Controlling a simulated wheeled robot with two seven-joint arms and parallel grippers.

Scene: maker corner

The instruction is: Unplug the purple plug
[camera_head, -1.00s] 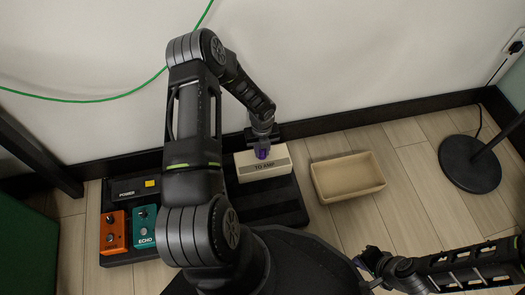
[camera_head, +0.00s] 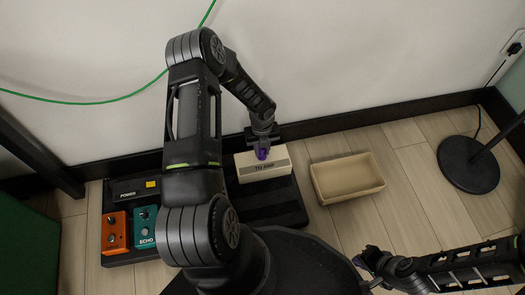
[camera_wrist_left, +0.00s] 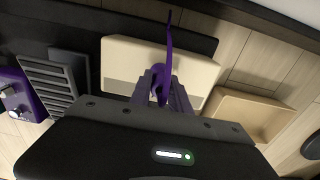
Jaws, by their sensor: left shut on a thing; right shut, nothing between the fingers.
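The purple plug (camera_head: 262,153) is at the top of the cream box (camera_head: 272,172) marked "TO AMP" on the black pedalboard (camera_head: 270,208). My left gripper (camera_head: 262,148) is over the box, shut on the plug. In the left wrist view the plug (camera_wrist_left: 160,82) sits between the fingers, with a purple strip rising from it, over the cream box (camera_wrist_left: 118,62). Whether the plug is still seated in the box cannot be told. My right gripper (camera_head: 370,262) is shut and empty at the lower right, away from the board.
An open tan tray (camera_head: 325,193) lies on the floor right of the board. An orange pedal (camera_head: 115,232), a teal ECHO pedal (camera_head: 143,225) and a POWER box (camera_head: 130,190) are on the left. A round black lamp base (camera_head: 468,165) stands at right.

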